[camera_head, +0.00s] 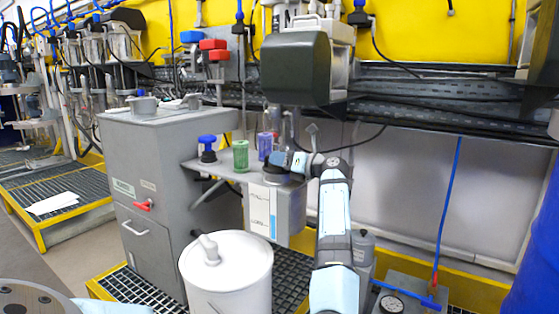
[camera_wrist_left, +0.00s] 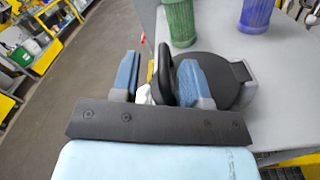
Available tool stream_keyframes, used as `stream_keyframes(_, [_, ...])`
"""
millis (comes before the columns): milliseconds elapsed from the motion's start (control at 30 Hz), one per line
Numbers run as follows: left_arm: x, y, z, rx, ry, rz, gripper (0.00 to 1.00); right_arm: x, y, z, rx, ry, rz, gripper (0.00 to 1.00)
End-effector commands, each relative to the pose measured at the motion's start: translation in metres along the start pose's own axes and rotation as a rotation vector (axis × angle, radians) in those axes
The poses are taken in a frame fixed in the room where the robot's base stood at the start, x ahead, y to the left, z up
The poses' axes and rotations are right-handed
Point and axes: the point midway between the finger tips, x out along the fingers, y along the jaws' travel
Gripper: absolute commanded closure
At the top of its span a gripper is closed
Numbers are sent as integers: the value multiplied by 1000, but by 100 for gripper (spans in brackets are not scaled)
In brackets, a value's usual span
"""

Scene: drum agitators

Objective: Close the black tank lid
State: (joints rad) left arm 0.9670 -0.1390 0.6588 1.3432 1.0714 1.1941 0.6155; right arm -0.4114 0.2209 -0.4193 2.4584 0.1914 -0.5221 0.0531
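The grey tank (camera_head: 290,207) with a white label stands in the middle of the head view, at the end of a grey shelf. A flat black disc (camera_wrist_left: 222,82) lies at the tank top in the left wrist view. A black curved piece (camera_wrist_left: 164,72) rises at its left side; I cannot tell whether it is the lid's edge or its handle. My left gripper (camera_head: 283,160) is at the tank top. In the left wrist view its blue fingers (camera_wrist_left: 158,64) are apart, with the black curved piece between them, closer to the right finger. Contact is unclear. My right gripper is not seen.
A green cup (camera_head: 240,156) and a purple cup (camera_head: 265,146) stand close beside the tank top. A blue-topped item (camera_head: 207,148) is farther left. A dark green box (camera_head: 295,68) hangs above. A white drum (camera_head: 227,270) stands in front, left of my arm.

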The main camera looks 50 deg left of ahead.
Motion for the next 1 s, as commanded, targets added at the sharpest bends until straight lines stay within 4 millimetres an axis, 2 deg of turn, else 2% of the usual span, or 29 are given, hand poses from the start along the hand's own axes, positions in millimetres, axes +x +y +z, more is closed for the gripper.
stream_keyframes(300, [-74,-1,-1,9,1,-11,62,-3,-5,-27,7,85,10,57])
stream_keyframes(500, [-112,0,-1,6,1,-7,62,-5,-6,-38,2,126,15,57])
stream_keyframes(700, [-130,1,-1,4,1,-5,62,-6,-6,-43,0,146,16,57])
stream_keyframes(1000, [-133,1,-1,2,0,-4,62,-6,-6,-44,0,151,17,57])
